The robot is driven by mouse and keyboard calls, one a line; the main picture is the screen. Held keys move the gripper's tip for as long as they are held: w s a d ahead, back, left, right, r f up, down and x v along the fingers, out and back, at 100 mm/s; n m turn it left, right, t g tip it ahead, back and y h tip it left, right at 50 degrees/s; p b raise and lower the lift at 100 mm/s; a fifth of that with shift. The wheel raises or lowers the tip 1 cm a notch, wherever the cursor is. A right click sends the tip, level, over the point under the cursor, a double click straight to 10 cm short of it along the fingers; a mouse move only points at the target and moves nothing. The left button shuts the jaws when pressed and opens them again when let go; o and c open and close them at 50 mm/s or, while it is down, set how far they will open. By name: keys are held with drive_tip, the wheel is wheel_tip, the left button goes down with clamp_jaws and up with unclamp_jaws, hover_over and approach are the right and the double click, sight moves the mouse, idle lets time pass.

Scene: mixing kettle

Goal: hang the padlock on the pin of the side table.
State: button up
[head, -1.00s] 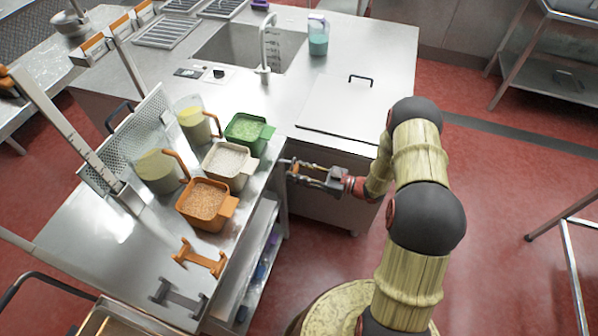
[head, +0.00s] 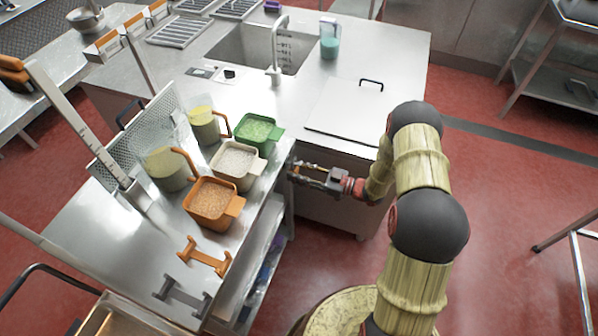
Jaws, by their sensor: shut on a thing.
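My gripper (head: 300,172) is at the right side edge of the side table (head: 75,225), in the middle of the head view. Its fingers point left toward the table's edge near the far right corner. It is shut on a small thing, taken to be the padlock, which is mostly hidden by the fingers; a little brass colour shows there. The table's pin cannot be made out at this size. Whether the padlock touches the pin or the table edge cannot be told.
The side table carries an orange bin (head: 211,204), a white bin (head: 238,165), a green bin (head: 258,132), measuring jugs (head: 165,170) and an orange holder (head: 203,257). A counter with a sink (head: 250,50) and flat lid (head: 350,112) stands behind. Open red floor lies right.

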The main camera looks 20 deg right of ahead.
drive_tip(key=shift+w+a+f+b, duration=0.15)
drive_tip(key=shift+a+f+b, duration=0.1)
drive_tip(key=shift+f+b, duration=0.3)
idle(0.9)
drive_tip(key=o, duration=1.2)
drive_tip(key=shift+f, duration=0.1)
drive_tip(key=shift+o, duration=1.1)
drive_tip(key=shift+o, duration=1.4)
drive_tip(key=v, duration=0.7)
drive_tip(key=shift+d, duration=0.1)
